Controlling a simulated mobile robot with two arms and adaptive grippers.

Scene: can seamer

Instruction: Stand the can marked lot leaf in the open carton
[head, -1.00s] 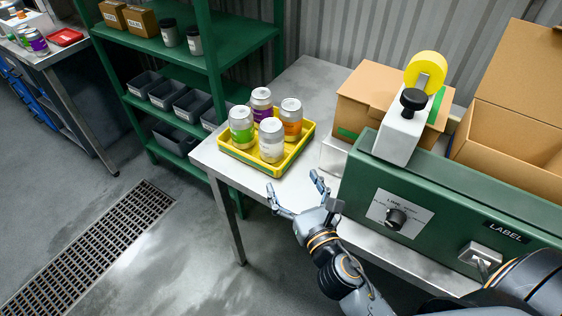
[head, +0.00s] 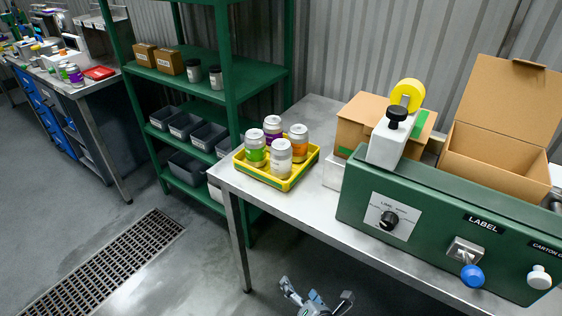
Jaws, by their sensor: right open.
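A yellow tray (head: 289,184) on the steel table holds several upright cans. They are a green-banded can (head: 255,149), a purple-banded can (head: 272,131), an orange-banded can (head: 299,144) and a pale can (head: 281,160). The lot marks are too small to read, so I cannot tell which is leaf. An open carton (head: 495,155) with its flap up stands behind the green machine at the right. My right gripper (head: 316,300) is open and empty at the bottom edge, below the table's front and apart from the tray. My left gripper is not in view.
The green label machine (head: 440,228) with knobs fills the right of the table. A brown box (head: 362,118) stands behind its yellow tape roll (head: 407,95). Green shelves (head: 215,95) with grey bins stand left. A floor grate (head: 105,265) lies in the open floor.

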